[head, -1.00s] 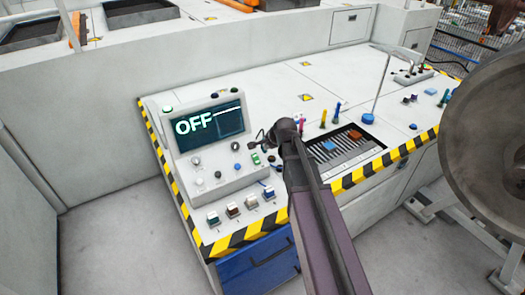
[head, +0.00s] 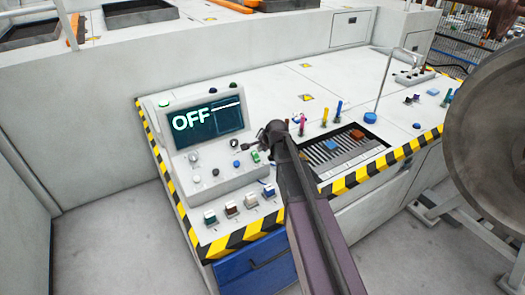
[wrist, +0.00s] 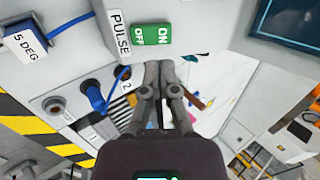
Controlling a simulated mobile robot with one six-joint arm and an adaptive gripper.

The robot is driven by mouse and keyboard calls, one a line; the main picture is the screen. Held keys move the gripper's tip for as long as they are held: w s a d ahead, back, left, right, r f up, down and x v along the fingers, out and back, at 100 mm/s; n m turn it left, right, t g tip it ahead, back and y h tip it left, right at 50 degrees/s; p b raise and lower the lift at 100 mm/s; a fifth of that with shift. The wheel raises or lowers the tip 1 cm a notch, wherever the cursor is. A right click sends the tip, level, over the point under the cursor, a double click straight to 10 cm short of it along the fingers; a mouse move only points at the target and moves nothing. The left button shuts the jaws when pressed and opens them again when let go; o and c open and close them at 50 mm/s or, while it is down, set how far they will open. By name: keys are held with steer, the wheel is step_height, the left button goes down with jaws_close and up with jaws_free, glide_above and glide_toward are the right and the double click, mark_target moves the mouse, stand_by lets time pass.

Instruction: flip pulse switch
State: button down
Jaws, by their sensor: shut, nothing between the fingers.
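The pulse switch (wrist: 151,35) is a green rocker marked ON and OFF, beside a white PULSE label (wrist: 117,32) in the wrist view. In the head view it is a small green patch (head: 256,157) at the right of the console face. My gripper (wrist: 159,70) is shut and empty, its fingertips just below the switch in the wrist view. I cannot tell whether they touch it. In the head view my gripper (head: 264,134) is beside the console's right side, partly hidden by my arm. The console screen (head: 208,127) reads OFF.
Blue-cabled plugs (wrist: 95,90) and a 5 DEG label (wrist: 25,43) are close by in the wrist view. Several box switches (head: 231,208) line the desk front. A slatted recess (head: 335,150) is to the right, and a large wheel (head: 487,115) stands at far right.

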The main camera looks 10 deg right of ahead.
mark_target(256, 157)
steer(key=shift+b+x, duration=2.05)
steer(key=shift+x, duration=0.8)
steer(key=shift+w, duration=0.15)
steer(key=shift+w+a+f+g, duration=0.1)
steer(key=shift+w+a+g, duration=0.15)
steer(key=shift+g, duration=0.25)
steer(key=shift+s+f, duration=0.1)
steer(key=shift+s, duration=0.1)
steer(key=shift+s+d, duration=0.1)
steer(key=shift+d, duration=0.05)
steer(key=shift+s+d+f, duration=0.25)
steer(key=shift+s+f, duration=0.05)
steer(key=shift+s, duration=0.3)
steer(key=shift+r, duration=0.1)
